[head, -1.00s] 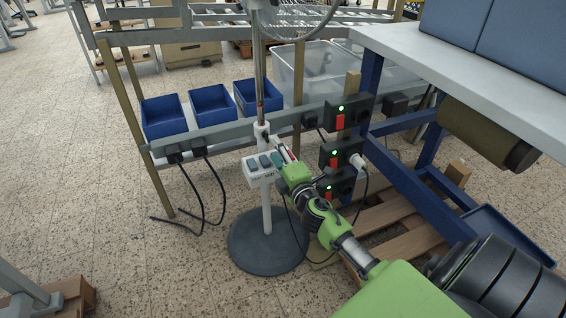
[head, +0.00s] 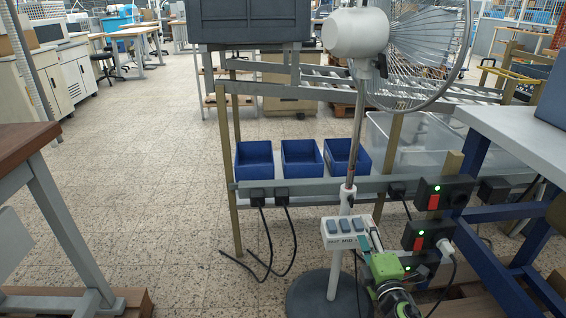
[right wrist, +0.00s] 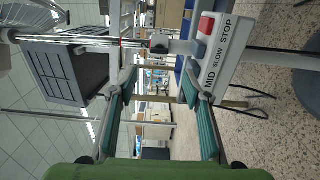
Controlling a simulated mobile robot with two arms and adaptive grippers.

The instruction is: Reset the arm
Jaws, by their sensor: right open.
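A white standing fan (head: 358,34) with a wire cage stands on a thin pole with a round dark base (head: 330,296). Its white control box (head: 345,241) has several buttons. The box also shows in the right wrist view (right wrist: 216,66), with one red button (right wrist: 206,25) and the labels MID, SLOW and STOP. My right gripper (head: 374,238) is just right of the box in the head view. In the right wrist view my right gripper (right wrist: 158,78) is open, its teal fingers apart with nothing held between them. Any contact with the box cannot be told. My left gripper is out of view.
Several blue bins (head: 302,158) stand on a metal rack behind the pole. Black power sockets (head: 420,235) with plugs and cables are close right of my right gripper. A blue-legged table (head: 520,130) stands at right. The floor at left centre is clear.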

